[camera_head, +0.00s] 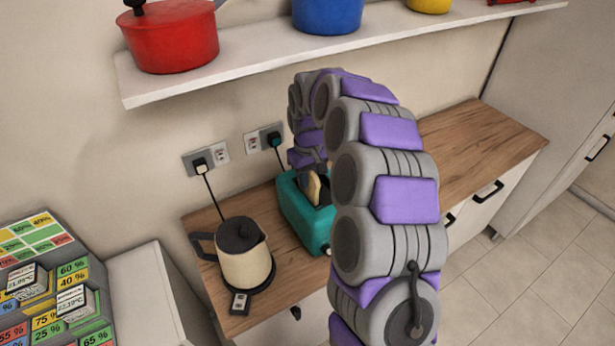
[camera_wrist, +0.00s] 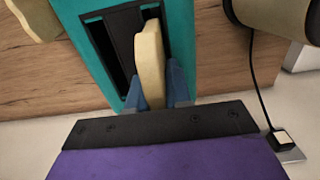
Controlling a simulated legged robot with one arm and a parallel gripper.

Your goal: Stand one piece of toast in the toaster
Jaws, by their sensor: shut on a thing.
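The teal toaster (camera_head: 300,217) stands on the wooden counter and also shows in the wrist view (camera_wrist: 180,30). Its left slot (camera_wrist: 108,50) looks dark and empty in the wrist view. My gripper (camera_wrist: 155,88) is shut on a piece of toast (camera_wrist: 150,55), held on edge between the two blue-grey fingers. The toast lies over the right slot's side, lined up roughly with it; whether its lower edge is inside the slot I cannot tell. In the head view the toast (camera_head: 314,187) shows above the toaster, partly hidden by my arm. A second pale, bread-like piece (camera_wrist: 36,16) shows at the wrist view's upper left.
A cream kettle (camera_head: 245,265) stands close to the toaster's left. Plug cords run from wall sockets (camera_head: 222,151) behind. A shelf (camera_head: 270,63) with pots, including a red pot (camera_head: 170,38), hangs above. The counter (camera_head: 490,135) to the right is clear.

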